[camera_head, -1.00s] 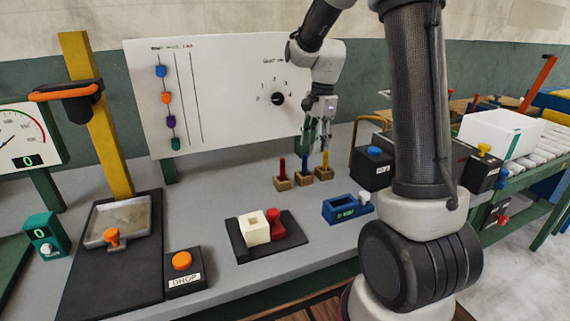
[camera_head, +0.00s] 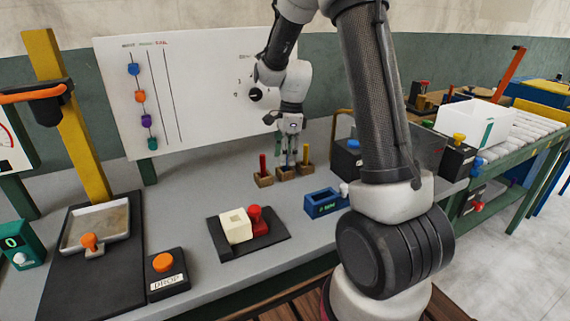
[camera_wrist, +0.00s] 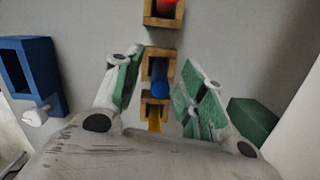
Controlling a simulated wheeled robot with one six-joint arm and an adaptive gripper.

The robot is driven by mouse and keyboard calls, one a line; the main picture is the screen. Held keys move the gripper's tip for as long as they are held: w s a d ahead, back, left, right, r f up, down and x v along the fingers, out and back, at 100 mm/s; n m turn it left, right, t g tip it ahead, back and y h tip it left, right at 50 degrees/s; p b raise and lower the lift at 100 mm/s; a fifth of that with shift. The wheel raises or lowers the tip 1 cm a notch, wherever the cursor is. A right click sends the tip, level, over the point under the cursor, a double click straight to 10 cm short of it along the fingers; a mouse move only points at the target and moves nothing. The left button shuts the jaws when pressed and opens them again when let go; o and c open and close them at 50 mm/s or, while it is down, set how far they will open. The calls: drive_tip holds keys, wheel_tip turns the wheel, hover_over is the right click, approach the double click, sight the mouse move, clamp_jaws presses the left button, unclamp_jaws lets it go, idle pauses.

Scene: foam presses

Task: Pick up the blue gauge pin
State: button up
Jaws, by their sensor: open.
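The blue gauge pin (camera_wrist: 159,76) stands in the middle one of three wooden blocks in a row. In the wrist view its round top lies between my two open fingers, with a gap on each side. In the head view the blue pin (camera_head: 285,159) shows only as a thin strip under my gripper (camera_head: 289,140), which points down over the middle block (camera_head: 286,172). The fingers are apart and hold nothing. How far down they reach along the pin is hard to tell.
A red pin (camera_head: 263,164) and a yellow pin (camera_head: 305,153) stand in the blocks on either side, close to my fingers. A blue box (camera_head: 322,204) and a black mat (camera_head: 273,232) with a cream block (camera_head: 236,226) lie in front. A white panel (camera_head: 190,70) rises behind.

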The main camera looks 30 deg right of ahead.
clamp_jaws()
